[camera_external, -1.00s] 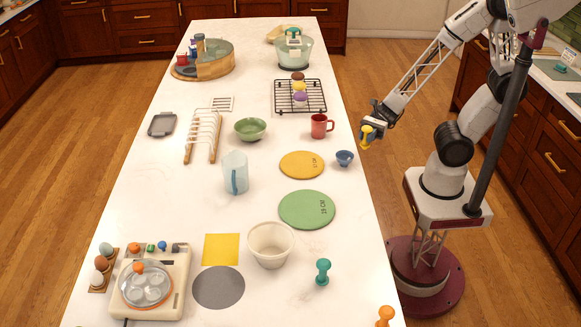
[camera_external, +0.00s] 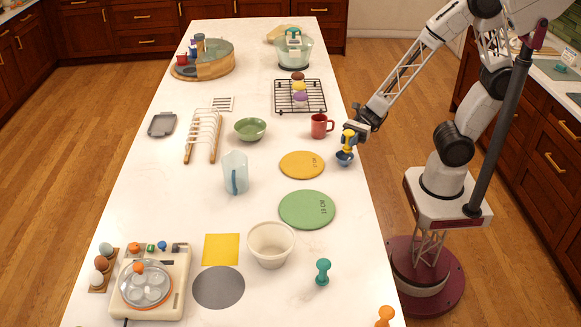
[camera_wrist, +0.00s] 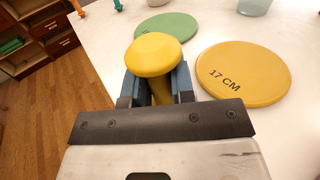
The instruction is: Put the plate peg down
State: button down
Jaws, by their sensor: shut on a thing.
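My gripper (camera_external: 355,131) is shut on a yellow peg (camera_external: 348,139) with a rounded knob, at the table's right edge. A green disc (camera_external: 307,210) lies nearer the front.
A red mug (camera_external: 320,126) stands just left of my gripper. A black wire rack (camera_external: 300,97) is behind it. A teal peg (camera_external: 323,271) and an orange peg (camera_external: 385,316) stand toward the front. White tabletop is clear around the green disc.

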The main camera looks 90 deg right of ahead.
aim_at(346, 148)
jog(key=shift+w+a+f, duration=0.1)
jog(key=shift+w+f, duration=0.15)
jog(key=shift+w, duration=0.2)
jog(key=shift+f, duration=1.55)
jog(key=shift+f, duration=0.15)
jog(key=c, duration=1)
grip_release()
jog(key=shift+o, duration=0.2)
jog(key=v, duration=1.2)
jog(key=shift+r, duration=0.2)
